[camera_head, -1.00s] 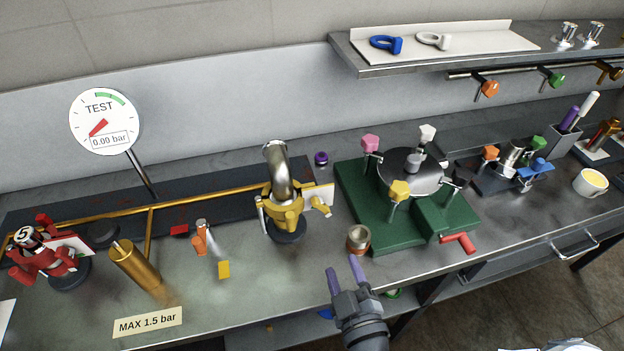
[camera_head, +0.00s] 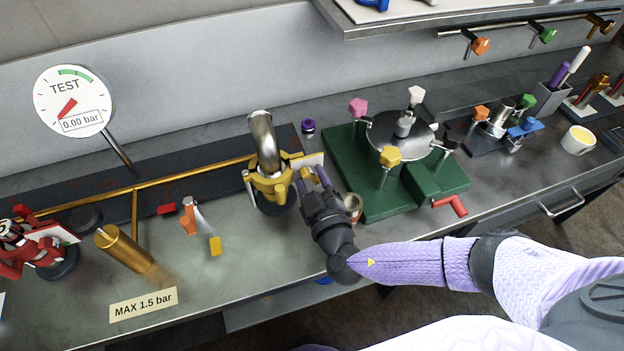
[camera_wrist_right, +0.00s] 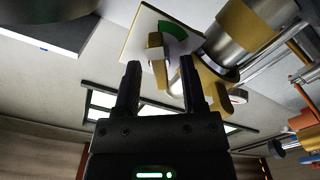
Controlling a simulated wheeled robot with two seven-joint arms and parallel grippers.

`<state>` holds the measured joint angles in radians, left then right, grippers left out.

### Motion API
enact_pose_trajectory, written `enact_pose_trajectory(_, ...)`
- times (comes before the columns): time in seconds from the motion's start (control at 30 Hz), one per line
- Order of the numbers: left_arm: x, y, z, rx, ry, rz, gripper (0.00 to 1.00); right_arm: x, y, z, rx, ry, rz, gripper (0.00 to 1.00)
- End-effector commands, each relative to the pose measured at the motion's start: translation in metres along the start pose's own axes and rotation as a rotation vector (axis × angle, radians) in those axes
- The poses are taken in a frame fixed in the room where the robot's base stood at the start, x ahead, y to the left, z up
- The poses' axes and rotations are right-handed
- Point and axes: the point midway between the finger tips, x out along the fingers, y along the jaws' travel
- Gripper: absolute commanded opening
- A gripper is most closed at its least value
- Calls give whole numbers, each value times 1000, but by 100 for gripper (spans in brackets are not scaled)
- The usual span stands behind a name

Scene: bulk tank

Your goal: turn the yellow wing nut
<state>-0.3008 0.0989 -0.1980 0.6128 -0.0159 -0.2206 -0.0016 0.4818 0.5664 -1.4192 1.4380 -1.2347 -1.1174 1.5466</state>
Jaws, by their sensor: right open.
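The yellow wing nut (camera_wrist_right: 156,52) is on the right side of the yellow clamp (camera_head: 270,186) around the steel pipe elbow (camera_head: 263,135). In the head view my right gripper (camera_head: 314,174) reaches it from the front and mostly hides it. In the right wrist view my open right gripper (camera_wrist_right: 160,66) has the nut between and just beyond its fingertips, with gaps showing on both sides. A white card with a green arc (camera_wrist_right: 172,30) is behind the nut. My left gripper is not in view.
A small copper-coloured cup (camera_head: 352,204) stands close to the right of my right gripper. The green base (camera_head: 375,200) with a round lid and coloured knobs is further right. An orange-and-silver nozzle (camera_head: 190,217) and brass cylinder (camera_head: 125,250) are left.

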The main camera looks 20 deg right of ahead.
Motion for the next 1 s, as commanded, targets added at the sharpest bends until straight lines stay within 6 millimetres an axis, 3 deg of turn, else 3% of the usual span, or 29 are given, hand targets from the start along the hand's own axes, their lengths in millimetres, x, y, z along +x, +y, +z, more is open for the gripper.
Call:
enact_pose_trajectory(0.13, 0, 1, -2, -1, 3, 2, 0, 0, 0, 0, 0, 0, 0, 51)
enact_pose_trajectory(0.3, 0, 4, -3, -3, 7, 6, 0, 0, 0, 0, 0, 0, 0, 15)
enact_pose_trajectory(0.4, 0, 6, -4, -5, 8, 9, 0, 0, 0, 0, 0, 0, 0, 0)
enact_pose_trajectory(0.77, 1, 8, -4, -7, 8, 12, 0, -1, 0, 1, -15, -1, 0, 0)
enact_pose_trajectory(1.0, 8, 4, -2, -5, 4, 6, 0, -1, -2, 2, -117, -1, 0, 0)
